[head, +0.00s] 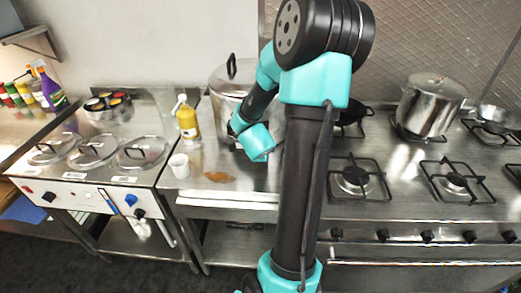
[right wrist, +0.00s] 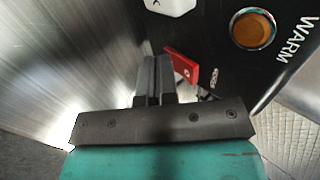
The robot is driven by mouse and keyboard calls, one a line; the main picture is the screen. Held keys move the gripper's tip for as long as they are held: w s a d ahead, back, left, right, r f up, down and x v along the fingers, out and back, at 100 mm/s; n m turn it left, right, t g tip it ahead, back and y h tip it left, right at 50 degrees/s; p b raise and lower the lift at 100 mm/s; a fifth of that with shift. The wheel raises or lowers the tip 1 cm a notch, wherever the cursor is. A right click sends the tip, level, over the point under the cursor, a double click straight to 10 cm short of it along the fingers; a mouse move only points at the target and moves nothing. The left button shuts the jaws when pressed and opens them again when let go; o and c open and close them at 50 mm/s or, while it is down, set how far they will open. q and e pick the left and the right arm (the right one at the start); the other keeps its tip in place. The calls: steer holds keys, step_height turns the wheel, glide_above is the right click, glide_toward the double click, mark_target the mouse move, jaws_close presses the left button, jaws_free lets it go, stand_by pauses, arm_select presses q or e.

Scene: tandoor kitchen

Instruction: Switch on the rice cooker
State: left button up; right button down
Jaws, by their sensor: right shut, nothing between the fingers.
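The rice cooker (head: 220,95) is the large steel pot with a black lid handle, at the back of the counter. My right arm stands in front of it and hides much of it. In the right wrist view its black panel (right wrist: 228,62) shows a round amber lamp marked WARM (right wrist: 253,29) and a red switch lever (right wrist: 182,66). My right gripper (right wrist: 155,72) is shut and empty, its tips close beside the red lever; I cannot tell whether they touch. In the head view the right fingers are hidden behind the wrist. My left gripper is not in view.
A yellow bottle (head: 188,124), a white cup (head: 179,166) and a brown spill-like patch (head: 219,177) lie left of the arm. Gas burners (head: 354,180) and a steel pot (head: 430,106) are to the right. A lidded steam counter (head: 92,152) is at left.

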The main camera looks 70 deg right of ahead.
steer(key=shift+r, duration=0.15)
steer(key=shift+r, duration=0.75)
steer(key=shift+a, duration=0.1)
steer(key=a, duration=0.1)
steer(key=s+a, duration=0.1)
steer(key=a, duration=0.1)
steer(key=shift+s+a+r, duration=0.2)
steer(key=shift+a+r, duration=0.05)
steer(key=shift+a, duration=0.1)
steer(key=v, duration=1)
steer(key=shift+a+f, duration=0.1)
steer(key=shift+f, duration=0.7)
steer(key=shift+f, duration=0.15)
